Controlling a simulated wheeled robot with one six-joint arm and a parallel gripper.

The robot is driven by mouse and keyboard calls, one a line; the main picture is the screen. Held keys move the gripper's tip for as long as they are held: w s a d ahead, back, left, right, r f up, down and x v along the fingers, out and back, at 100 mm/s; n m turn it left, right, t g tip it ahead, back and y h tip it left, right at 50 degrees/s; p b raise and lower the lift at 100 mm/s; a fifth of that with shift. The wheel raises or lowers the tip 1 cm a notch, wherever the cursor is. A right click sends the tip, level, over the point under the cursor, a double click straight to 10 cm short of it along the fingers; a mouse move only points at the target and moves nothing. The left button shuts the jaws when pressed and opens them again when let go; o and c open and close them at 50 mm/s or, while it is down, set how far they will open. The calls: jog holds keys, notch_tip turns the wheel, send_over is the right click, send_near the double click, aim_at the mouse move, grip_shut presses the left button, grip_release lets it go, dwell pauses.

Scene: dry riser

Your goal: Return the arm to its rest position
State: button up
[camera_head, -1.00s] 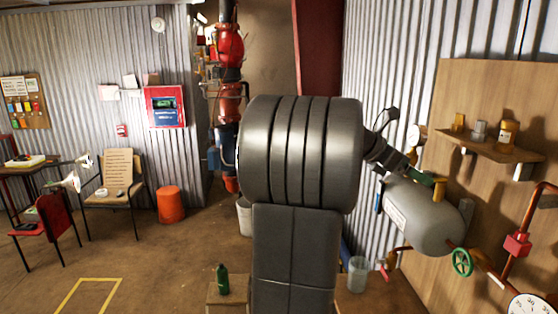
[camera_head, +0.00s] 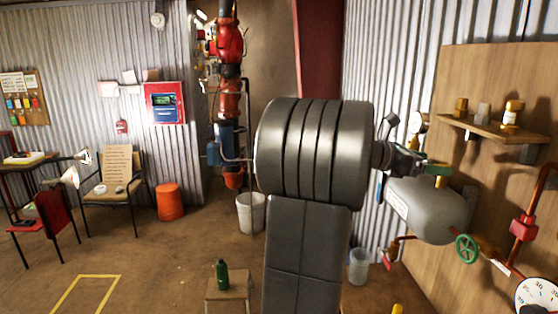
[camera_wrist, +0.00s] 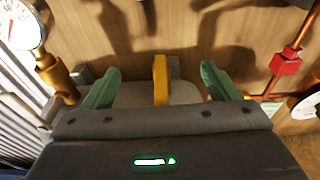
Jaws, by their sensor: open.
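My gripper (camera_wrist: 160,86) is open in the wrist view, with one green finger on each side of a yellow upright piece (camera_wrist: 160,78). Gaps show between that piece and both fingers. In the head view my gripper (camera_head: 432,168) is at the right, just above the grey tank (camera_head: 428,212), partly hidden by my wrist. My arm stretches to the right, and its large dark link blocks the middle of the head view.
A wooden panel with a shelf (camera_head: 492,133) stands close on the right. Red pipework, a green handwheel (camera_head: 466,248) and a gauge (camera_head: 537,294) are near the tank. A green bottle (camera_head: 222,275) stands on a stool. Open floor lies at left.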

jog(key=shift+a+f+h+b, duration=0.15)
jog(key=shift+f+h+b, duration=0.7)
jog(key=shift+b, duration=2.1)
jog(key=shift+a+r, duration=0.3)
jog(key=shift+a, duration=0.3)
jog(key=shift+s, duration=0.15)
